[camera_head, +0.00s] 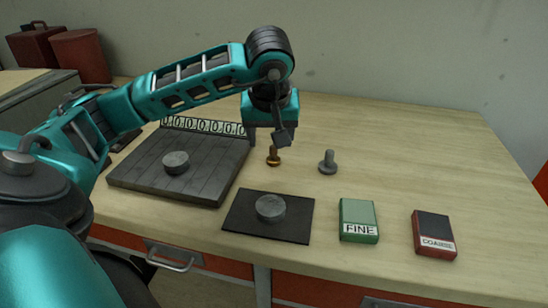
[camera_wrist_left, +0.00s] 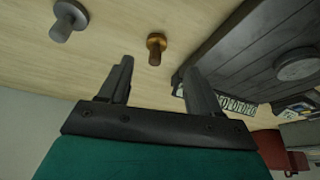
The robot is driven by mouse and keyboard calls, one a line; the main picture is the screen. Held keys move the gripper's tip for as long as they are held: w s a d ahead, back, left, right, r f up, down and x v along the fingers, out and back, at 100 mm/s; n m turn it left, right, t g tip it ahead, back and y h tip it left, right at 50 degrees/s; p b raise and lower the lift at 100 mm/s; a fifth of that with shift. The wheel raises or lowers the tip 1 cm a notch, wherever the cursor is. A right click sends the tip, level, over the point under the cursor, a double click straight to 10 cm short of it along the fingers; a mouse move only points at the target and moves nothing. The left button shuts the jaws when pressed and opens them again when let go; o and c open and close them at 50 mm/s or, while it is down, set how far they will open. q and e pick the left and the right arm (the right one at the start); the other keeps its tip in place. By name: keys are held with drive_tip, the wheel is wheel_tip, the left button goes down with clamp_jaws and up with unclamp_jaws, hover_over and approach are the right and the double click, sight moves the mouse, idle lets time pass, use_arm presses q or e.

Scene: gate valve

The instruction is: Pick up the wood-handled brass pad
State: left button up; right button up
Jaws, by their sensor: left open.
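The wood-handled brass pad (camera_head: 273,159) stands upright on the bench, with a round brass base and a short brown handle. In the left wrist view the brass pad (camera_wrist_left: 156,42) lies just beyond the fingertips, roughly between their lines. My left gripper (camera_head: 267,138) is open and empty, pointing down just above and behind the pad. Its two fingers also show in the left wrist view (camera_wrist_left: 160,68), apart and not touching the pad. My right gripper is not in view.
A grey pad (camera_head: 328,163) stands to the right. A dark slotted board (camera_head: 130,180) with a grey disc and a number strip (camera_head: 205,126) lies left. A black mat (camera_head: 240,222) with a disc, a green FINE block (camera_head: 358,215) and a COARSE block (camera_head: 434,230) lie in front.

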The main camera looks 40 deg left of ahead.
sight(273, 147)
use_arm(q)
drive_tip(key=shift+w+x, duration=0.15)
drive_tip(key=shift+x, duration=1.4)
drive_tip(key=shift+w+x, duration=0.2)
drive_tip(key=shift+x, duration=1.4)
drive_tip(key=shift+d+r, duration=0.1)
drive_tip(key=shift+c, duration=0.2)
drive_tip(key=c, duration=1.1)
drive_tip(key=shift+r, duration=0.15)
wheel_tip(273, 147, up, 20)
drive_tip(key=p, duration=0.3)
